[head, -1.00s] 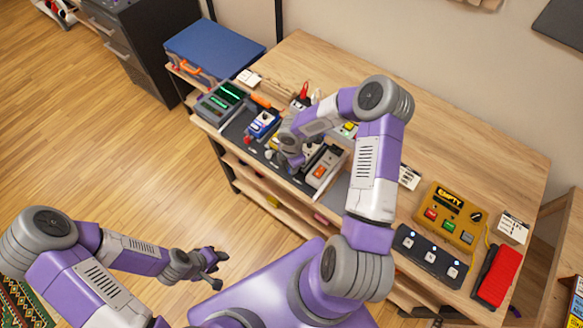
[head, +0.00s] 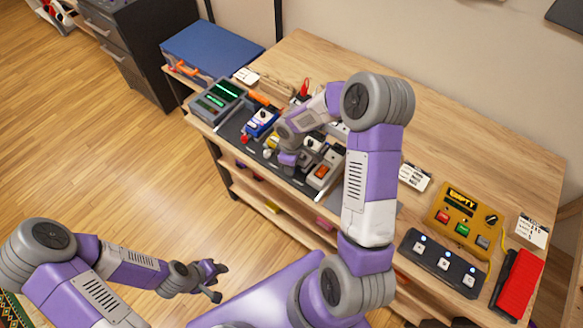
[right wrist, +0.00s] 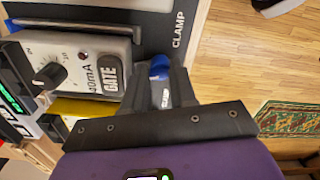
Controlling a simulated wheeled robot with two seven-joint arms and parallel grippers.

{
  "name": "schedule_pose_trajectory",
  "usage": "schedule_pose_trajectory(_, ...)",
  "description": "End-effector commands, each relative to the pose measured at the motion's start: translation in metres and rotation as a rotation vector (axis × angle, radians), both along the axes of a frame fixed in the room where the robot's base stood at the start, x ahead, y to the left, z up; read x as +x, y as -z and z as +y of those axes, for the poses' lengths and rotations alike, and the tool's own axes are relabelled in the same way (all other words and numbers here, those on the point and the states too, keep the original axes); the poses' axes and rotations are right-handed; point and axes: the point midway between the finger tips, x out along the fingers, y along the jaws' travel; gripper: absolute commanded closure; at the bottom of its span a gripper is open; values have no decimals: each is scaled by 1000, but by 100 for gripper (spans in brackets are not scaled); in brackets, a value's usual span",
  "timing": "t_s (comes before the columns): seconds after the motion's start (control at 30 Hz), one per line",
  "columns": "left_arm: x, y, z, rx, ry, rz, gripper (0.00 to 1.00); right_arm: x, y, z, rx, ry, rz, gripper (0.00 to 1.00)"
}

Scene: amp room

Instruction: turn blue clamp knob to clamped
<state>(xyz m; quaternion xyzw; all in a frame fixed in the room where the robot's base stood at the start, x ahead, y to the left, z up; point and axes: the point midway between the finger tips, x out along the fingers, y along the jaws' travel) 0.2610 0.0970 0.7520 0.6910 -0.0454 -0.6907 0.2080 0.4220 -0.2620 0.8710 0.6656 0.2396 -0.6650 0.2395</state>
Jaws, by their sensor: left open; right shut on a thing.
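The blue clamp knob (right wrist: 160,68) shows in the right wrist view between the fingers of my right gripper (right wrist: 163,85), close to the printed word CLAMP on the dark board. My right gripper is shut on the knob, and its fingers hide much of it. In the head view my right gripper (head: 288,160) is over the front of the pedal row; I cannot make out the blue knob there. My left gripper (head: 214,282) is open and empty, away from the bench at the lower left.
A grey GATE pedal (right wrist: 75,65) and a yellow pedal (right wrist: 85,107) are close beside the right gripper. A blue pedal (head: 262,122) stands on the board. A yellow box (head: 463,220), a black footswitch (head: 440,262) and a red pedal (head: 520,283) are at the right.

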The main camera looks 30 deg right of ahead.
Motion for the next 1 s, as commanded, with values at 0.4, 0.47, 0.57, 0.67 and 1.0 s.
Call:
schedule_pose_trajectory(0.4,0,19,0,0,0,0,57,1,1,1,1,250,-1,100)
schedule_pose_trajectory(0.47,0,20,0,0,0,0,57,0,1,1,1,270,-1,100)
schedule_pose_trajectory(0.57,0,22,0,0,0,0,57,0,0,1,1,293,-1,100)
schedule_pose_trajectory(0.67,0,22,0,0,0,0,57,0,0,1,2,306,0,100)
schedule_pose_trajectory(1.0,0,22,0,0,0,0,57,0,0,1,2,315,0,100)
